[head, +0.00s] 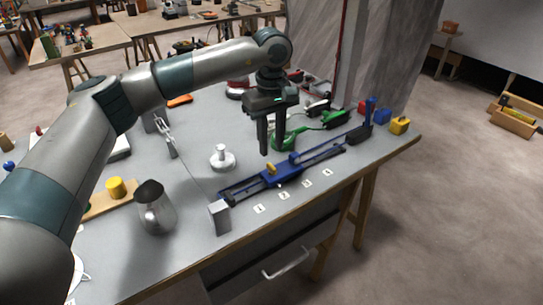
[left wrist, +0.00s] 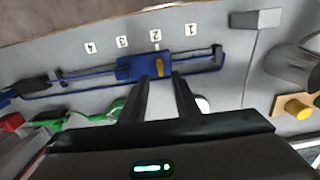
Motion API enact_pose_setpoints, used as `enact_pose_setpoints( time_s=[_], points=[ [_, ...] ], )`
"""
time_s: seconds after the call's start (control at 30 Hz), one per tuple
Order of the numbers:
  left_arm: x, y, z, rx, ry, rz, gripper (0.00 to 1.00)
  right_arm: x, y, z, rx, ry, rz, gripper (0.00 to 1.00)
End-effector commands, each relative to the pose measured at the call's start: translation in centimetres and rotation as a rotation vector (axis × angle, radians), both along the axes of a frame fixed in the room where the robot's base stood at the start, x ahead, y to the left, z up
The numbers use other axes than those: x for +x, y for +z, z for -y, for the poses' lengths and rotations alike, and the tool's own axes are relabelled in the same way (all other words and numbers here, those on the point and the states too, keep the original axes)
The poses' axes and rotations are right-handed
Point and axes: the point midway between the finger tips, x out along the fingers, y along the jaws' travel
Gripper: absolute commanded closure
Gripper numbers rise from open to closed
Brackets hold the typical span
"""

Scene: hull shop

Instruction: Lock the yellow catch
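The yellow catch (head: 271,168) is a small orange-yellow lever on a blue carriage (head: 288,173), which sits on a long dark-blue rail (head: 240,189). In the left wrist view the catch (left wrist: 160,67) lies near the label 2, pointing across the rail. My left gripper (head: 270,151) points down above the catch, its fingers apart and nothing between them. In the left wrist view the fingertips (left wrist: 161,77) appear on either side of the catch's near end; I cannot tell whether they touch it. My right gripper is not in view.
Number labels (head: 284,196) line the table's front side. A metal jug (head: 155,208), a grey block (head: 219,216) and a white knobbed piece (head: 222,158) stand left of the rail. A green tool (head: 325,121) lies behind it; a yellow block (head: 399,125) is at right.

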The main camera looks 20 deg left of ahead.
Motion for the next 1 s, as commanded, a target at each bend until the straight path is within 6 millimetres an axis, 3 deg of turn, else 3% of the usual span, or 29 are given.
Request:
enact_pose_setpoints(
  time_s=[0.3,0.5,0.7,1.0],
  points=[
    [0.1,6.5,0.1,0.000,0.000,0.004,0.72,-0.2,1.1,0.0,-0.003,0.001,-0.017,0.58],
    [0.1,9.5,0.0,0.000,0.001,0.002,0.72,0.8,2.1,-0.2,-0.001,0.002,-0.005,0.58],
    [0.0,10.8,0.0,0.000,0.000,0.000,0.72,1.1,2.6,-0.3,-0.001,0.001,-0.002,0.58],
    [0.0,11.0,0.0,0.000,0.000,0.000,0.72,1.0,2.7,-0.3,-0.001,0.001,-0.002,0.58]
  ],
)
